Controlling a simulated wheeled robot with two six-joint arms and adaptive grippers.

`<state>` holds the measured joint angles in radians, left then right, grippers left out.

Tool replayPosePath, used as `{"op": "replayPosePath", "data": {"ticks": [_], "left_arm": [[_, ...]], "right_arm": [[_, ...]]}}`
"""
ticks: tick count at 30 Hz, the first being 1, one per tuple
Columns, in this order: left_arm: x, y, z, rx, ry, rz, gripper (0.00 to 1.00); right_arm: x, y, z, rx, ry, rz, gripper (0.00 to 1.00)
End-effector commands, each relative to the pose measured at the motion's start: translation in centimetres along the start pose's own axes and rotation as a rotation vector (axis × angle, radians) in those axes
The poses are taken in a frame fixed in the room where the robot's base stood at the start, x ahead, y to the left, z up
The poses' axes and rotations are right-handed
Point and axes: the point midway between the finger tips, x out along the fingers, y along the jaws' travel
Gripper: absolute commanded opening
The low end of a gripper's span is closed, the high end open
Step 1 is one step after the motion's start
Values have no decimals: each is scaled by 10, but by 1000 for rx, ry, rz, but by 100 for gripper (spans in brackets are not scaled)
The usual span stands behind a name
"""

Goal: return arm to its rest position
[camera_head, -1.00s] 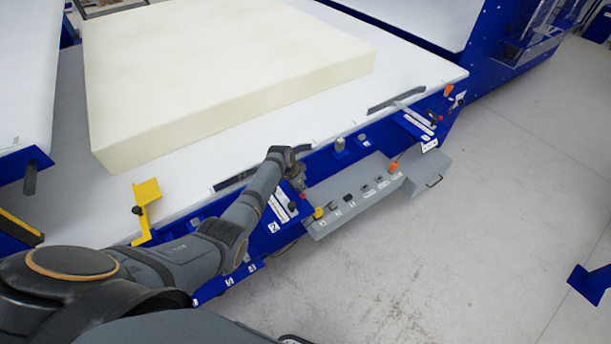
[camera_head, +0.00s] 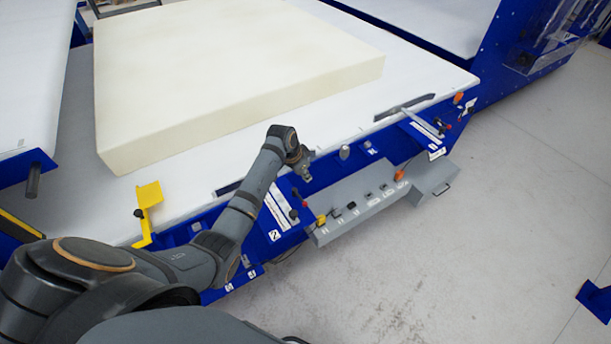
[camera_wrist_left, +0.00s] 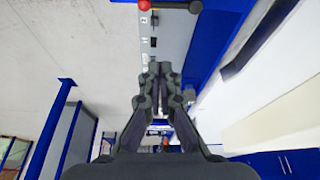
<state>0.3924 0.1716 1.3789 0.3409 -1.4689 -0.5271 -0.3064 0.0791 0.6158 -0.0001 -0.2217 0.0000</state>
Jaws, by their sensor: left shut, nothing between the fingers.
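My left arm reaches in from the lower left in the head view. Its gripper (camera_head: 304,168) is over the front edge of the machine, above the blue panel and beside the grey control box. In the left wrist view the gripper (camera_wrist_left: 162,72) has its fingers together with nothing between them. The grey control box (camera_head: 345,222) with several switches hangs on the machine's front, just right of and below the gripper. My right gripper is in neither view.
A cream foam block (camera_head: 240,85) lies on the white table (camera_head: 430,75) behind the gripper. A yellow bracket (camera_head: 149,196) and levers stand along the blue front edge. A red knob (camera_wrist_left: 144,5) shows in the wrist view.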

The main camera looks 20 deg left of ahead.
Motion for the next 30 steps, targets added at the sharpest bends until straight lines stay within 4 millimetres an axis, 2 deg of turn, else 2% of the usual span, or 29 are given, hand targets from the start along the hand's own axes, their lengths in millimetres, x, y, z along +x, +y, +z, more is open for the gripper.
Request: {"op": "replayPosePath", "data": {"ticks": [4,11,13,14,17,18,21,24,30], "left_arm": [[0,0,0,0,-1,0,0],[1,1,2,-1,-2,-1,0],[3,6,12,-9,-9,-7,0],[4,11,20,-17,-15,-14,0],[2,36,60,-64,-39,-50,0],[-2,47,78,-89,-47,-68,0],[-17,71,116,-148,-59,-108,0],[-34,90,143,-198,-64,-138,0],[-68,117,182,-282,-65,-186,0]], "right_arm": [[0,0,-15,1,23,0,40],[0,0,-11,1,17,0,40],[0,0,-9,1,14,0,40],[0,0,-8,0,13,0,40],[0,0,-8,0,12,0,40],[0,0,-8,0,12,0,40],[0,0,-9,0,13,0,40],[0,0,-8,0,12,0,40],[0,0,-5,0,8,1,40]]}}
